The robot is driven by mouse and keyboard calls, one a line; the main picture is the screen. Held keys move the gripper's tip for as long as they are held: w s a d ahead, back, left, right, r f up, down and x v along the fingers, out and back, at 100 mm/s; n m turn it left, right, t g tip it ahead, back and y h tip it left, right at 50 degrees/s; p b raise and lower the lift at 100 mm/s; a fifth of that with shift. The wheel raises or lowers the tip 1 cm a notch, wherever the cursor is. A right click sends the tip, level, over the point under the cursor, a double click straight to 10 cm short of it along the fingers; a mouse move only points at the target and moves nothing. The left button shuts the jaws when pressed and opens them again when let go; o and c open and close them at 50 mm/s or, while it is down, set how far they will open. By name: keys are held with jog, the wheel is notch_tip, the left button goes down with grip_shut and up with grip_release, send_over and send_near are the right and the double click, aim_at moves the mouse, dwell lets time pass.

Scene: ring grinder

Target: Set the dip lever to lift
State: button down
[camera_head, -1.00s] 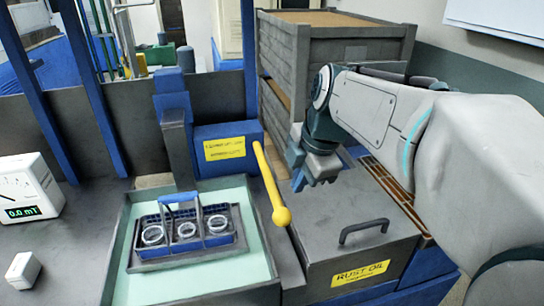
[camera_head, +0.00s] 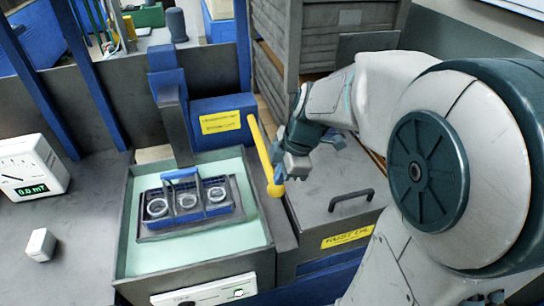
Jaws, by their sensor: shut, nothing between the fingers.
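The yellow dip lever (camera_head: 262,152) rises from the blue housing with a yellow label (camera_head: 220,122) and slants down toward the viewer, ending in a round knob (camera_head: 276,189). My gripper (camera_head: 284,176) is beside the knob on its right, fingers pointing down and left. It looks shut and holds nothing; I cannot tell whether it touches the lever. The blue basket (camera_head: 187,212) with three rings sits in the pale green tank (camera_head: 135,258), hung from the blue arm by its handle.
The grey rust oil lid (camera_head: 325,185) with a black handle lies right of the lever, under my arm. A grey crate (camera_head: 345,30) stands behind. A white meter (camera_head: 32,165) reading 0.0 mT and a small white box (camera_head: 40,245) stand at left.

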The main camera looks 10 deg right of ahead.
aim_at(275, 188)
jog(key=shift+w+d+f+p, duration=0.1)
jog(key=shift+w+f, duration=0.2)
jog(key=shift+f, duration=0.3)
jog(key=shift+w+a+f+p, duration=0.1)
jog(key=shift+w+f, duration=0.25)
jog(key=shift+f, duration=0.3)
jog(key=shift+w+d+f+p, duration=0.1)
jog(key=shift+w+f, duration=0.2)
jog(key=shift+f, duration=0.3)
jog(key=shift+f, duration=0.1)
